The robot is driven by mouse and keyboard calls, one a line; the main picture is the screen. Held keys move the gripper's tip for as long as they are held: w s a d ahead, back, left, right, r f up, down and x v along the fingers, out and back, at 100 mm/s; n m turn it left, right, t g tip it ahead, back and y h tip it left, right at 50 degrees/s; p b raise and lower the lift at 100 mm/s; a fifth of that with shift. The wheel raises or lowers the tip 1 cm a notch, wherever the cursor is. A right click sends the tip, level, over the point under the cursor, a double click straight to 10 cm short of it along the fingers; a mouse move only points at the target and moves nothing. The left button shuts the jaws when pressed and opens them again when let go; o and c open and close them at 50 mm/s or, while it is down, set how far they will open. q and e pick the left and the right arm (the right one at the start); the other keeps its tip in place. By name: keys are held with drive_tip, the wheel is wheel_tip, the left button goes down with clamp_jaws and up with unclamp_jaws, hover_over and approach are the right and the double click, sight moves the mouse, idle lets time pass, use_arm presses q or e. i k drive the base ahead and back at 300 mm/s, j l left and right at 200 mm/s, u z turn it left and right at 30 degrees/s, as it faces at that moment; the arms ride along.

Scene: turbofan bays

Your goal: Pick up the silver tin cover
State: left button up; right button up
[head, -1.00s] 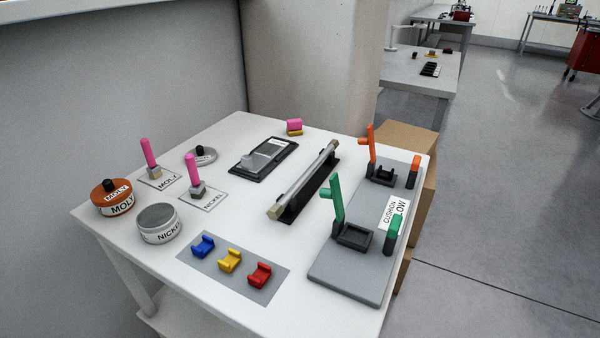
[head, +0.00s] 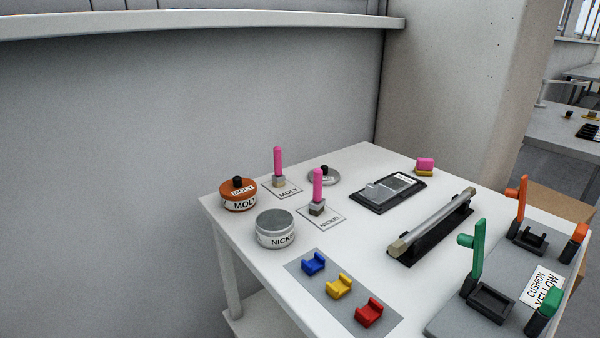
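The silver tin cover (head: 324,176) is a round, flat lid with a black knob. It lies on the white table behind the pink-handled brush on the NICKEL card, which stands close in front of it. The open silver tin (head: 275,230), labelled NICKEL, stands apart from the cover, nearer the table's left front. An orange tin (head: 239,196), labelled MOLY, has its own cover with a black knob on top. Neither of my grippers shows in the head view.
Two pink-handled brushes, one on the MOLY card (head: 288,188) and one on the NICKEL card (head: 321,219), stand near the cover. A black tray (head: 388,192) lies to its right. Blue, yellow and red blocks sit on a grey mat (head: 390,318) in front. A wall rises behind the table (head: 330,255).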

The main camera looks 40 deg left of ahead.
sight(331, 175)
drive_tip(key=u, duration=1)
drive_tip(key=i+j, duration=0.1)
drive_tip(key=j, duration=0.15)
drive_tip(key=i+j, duration=0.1)
drive_tip(key=j, duration=0.2)
drive_tip(key=i+j+z, duration=0.1)
drive_tip(key=j+z, duration=1.15)
drive_tip(key=i+l, duration=0.05)
drive_tip(key=l, duration=0.05)
